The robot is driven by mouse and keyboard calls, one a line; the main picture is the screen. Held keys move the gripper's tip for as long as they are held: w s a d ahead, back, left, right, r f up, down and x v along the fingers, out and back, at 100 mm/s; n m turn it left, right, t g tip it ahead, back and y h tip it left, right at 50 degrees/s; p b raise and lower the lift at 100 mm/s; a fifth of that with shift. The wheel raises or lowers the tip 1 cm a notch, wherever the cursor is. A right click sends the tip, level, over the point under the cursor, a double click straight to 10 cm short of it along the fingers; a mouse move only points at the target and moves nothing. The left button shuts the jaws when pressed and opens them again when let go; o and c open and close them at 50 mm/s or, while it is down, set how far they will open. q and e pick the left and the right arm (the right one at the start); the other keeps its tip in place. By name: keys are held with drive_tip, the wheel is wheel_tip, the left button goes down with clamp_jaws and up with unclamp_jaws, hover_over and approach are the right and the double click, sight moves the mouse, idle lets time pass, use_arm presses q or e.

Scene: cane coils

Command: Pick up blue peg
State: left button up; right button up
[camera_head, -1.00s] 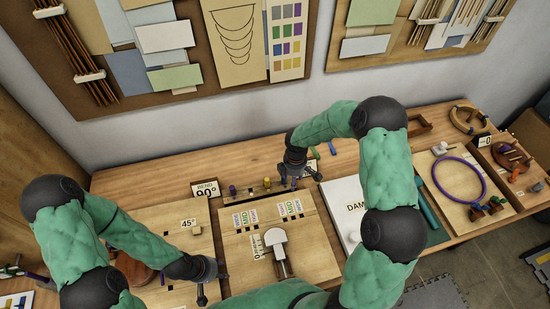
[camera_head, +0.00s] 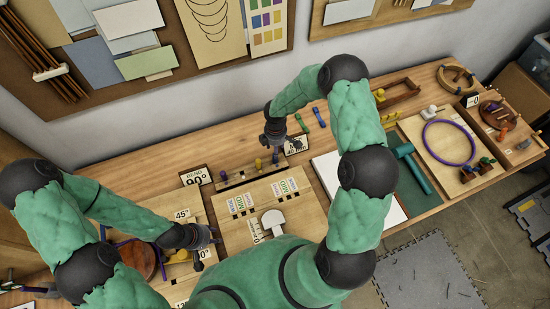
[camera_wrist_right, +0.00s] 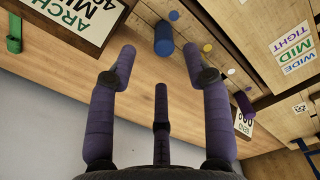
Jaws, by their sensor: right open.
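The blue peg (camera_wrist_right: 163,38) stands in the wooden peg rack (camera_wrist_right: 197,72), at the end by the blue dot in the right wrist view. My right gripper (camera_wrist_right: 159,50) is open and empty, its purple fingers spread with the peg seen between and beyond their tips, not gripped. In the head view the right gripper (camera_head: 275,150) hangs over the rack's right end and hides part of it. My left gripper (camera_head: 210,247) is low over the left bending board, its fingers apart and nothing seen in them.
The ARCH sign (camera_wrist_right: 80,15) is close to the right gripper.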

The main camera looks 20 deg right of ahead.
drive_tip(key=shift+s+a+f+p, duration=0.15)
drive_tip(key=shift+f+p, duration=0.35)
drive_tip(key=shift+f, duration=2.05)
drive_tip(key=c, duration=0.9)
